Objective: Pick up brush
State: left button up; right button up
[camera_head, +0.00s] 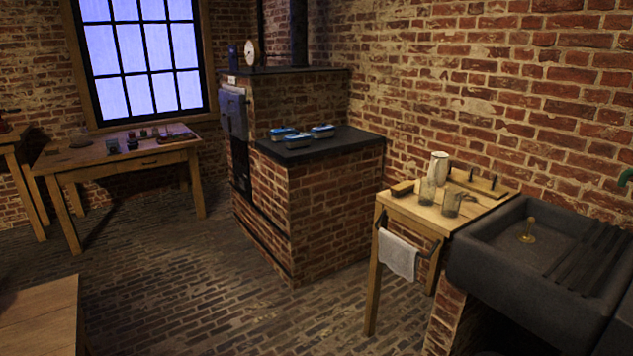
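A small brown wooden block that looks like a brush (402,188) lies at the left end of the small wooden side table (425,216). It is small here, and its bristles cannot be made out. Two clear glass jars stand to its right, the nearer-left jar (427,191) and the right jar (451,204). A pale jug (439,165) stands behind them. Neither of my grippers shows in the head view.
A wooden rack with dark pegs (480,183) is at the table's back. A grey cloth (398,255) hangs on its front rail. A dark stone sink (470,262) adjoins it at right. A brick stove (335,205) stands left. Brick floor (215,290) is open between.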

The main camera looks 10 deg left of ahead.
aim_at(53, 152)
jog(key=i+l+u, duration=0.15)
jog(key=i+u, duration=0.2)
jog(key=i+l+u, duration=0.35)
jog(key=i, duration=0.25)
jog(key=i+j+u, duration=0.2)
jog(key=i+u, duration=0.25)
jog(key=i, duration=0.35)
jog(key=i+u, duration=0.45)
jog(key=i, duration=0.4)
jog(key=i+u, duration=0.1)
jog(key=i, duration=0.6)
jog(key=i+l, duration=0.15)
jog(key=i, duration=0.6)
jog(key=i+u, duration=0.15)
jog(key=i, duration=0.55)
jog(key=i+j, duration=0.3)
jog(key=i, duration=0.15)
jog(key=i+j+u, duration=0.15)
jog(key=i, duration=0.25)
jog(key=i+j, duration=0.35)
jog(key=i+j+u, duration=0.1)
jog(key=i+j, duration=0.25)
jog(key=j, duration=0.15)
